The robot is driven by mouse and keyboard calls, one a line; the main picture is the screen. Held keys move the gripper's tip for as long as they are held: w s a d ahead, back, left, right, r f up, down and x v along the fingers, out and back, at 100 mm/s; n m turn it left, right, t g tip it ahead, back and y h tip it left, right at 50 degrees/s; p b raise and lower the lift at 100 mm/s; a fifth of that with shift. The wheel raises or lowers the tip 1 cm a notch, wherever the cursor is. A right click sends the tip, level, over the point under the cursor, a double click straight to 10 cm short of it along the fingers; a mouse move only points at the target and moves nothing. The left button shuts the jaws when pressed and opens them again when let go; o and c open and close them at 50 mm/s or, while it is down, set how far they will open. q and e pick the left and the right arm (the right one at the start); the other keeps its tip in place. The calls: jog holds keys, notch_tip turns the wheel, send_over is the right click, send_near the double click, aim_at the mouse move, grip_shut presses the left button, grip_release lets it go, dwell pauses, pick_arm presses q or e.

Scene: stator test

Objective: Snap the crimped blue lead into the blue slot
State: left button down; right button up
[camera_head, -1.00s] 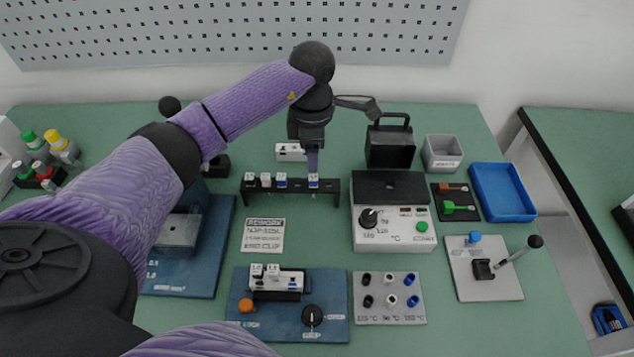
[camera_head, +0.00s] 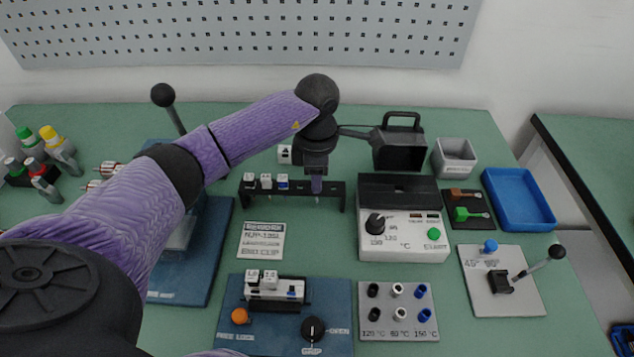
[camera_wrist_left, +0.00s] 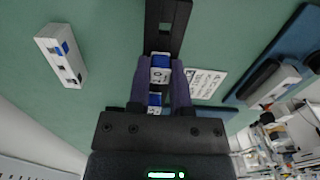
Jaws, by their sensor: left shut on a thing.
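My left gripper (camera_head: 316,186) is at the right part of the black rack (camera_head: 334,188), pointing down. In the left wrist view its purple fingers are shut on a white-and-blue lead end (camera_wrist_left: 160,68), which is over the rack; whether it still sits in its hole is unclear. The head view hides this lead end. A white stator block (camera_head: 268,292) sits in the blue fixture (camera_head: 235,300) at front, with two white connectors on its left part and a blue mark, apparently the blue slot (camera_head: 291,291), at its right. My right gripper is not in view.
Several other lead ends (camera_head: 266,181) stand in the rack left of the gripper. Another white block (camera_head: 285,154) lies behind it. A heater box (camera_head: 402,235) stands close on the right. A label plate (camera_head: 262,241) lies flat between rack and fixture.

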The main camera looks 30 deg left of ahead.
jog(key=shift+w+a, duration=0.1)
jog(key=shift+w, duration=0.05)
pick_arm(q)
jog(key=shift+r, duration=0.2)
notch_tip(320, 180, up, 2)
jog(key=shift+r+p, duration=0.1)
jog(key=shift+p, duration=0.9)
notch_tip(320, 180, up, 3)
jog(key=shift+r+p, duration=0.15)
jog(key=shift+p, duration=1.1)
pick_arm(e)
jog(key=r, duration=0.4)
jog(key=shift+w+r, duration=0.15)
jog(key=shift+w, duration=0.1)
